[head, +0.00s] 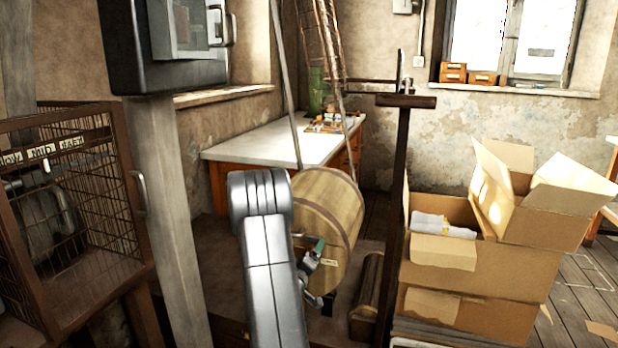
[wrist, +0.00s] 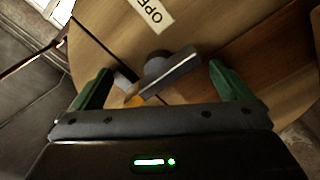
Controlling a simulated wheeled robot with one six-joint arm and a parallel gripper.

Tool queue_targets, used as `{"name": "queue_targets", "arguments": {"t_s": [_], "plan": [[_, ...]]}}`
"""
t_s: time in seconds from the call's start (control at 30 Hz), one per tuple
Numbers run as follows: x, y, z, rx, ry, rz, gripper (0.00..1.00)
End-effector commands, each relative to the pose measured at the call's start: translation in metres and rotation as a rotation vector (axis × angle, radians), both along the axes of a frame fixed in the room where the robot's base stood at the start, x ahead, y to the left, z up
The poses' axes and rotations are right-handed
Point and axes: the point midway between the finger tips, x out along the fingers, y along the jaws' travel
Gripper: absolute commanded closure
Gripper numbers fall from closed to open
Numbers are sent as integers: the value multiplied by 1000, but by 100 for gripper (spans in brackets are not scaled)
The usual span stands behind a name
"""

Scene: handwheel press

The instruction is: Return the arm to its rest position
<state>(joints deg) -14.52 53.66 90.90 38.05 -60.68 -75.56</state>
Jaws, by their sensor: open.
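My gripper (head: 314,262) is in front of the round wooden drum (head: 328,205), partly hidden behind my own arm in the head view. In the wrist view my gripper (wrist: 160,68) is open, with its two green fingers apart. Between and just beyond the fingers shows a dark grey bar-shaped fitting (wrist: 178,72) with a round base and an orange end, on the wooden drum face (wrist: 220,25). A white label (wrist: 152,14) with partly cut-off letters, reading "OPE", is above it. I cannot tell whether the fingers touch the fitting.
A dark upright post (head: 397,190) stands right of the drum. Open cardboard boxes (head: 480,275) are stacked at the right. A wire cage (head: 75,200) and a wooden post (head: 170,215) with a dark cabinet (head: 165,45) are at the left. A white-topped bench (head: 255,148) is behind.

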Motion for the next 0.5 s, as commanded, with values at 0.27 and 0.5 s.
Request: {"name": "queue_targets", "arguments": {"t_s": [0.27, 0.5], "plan": [[0, -1, -1, 228, -76, -1, 2], [-1, -2, 0, 426, -139, -1, 2]]}}
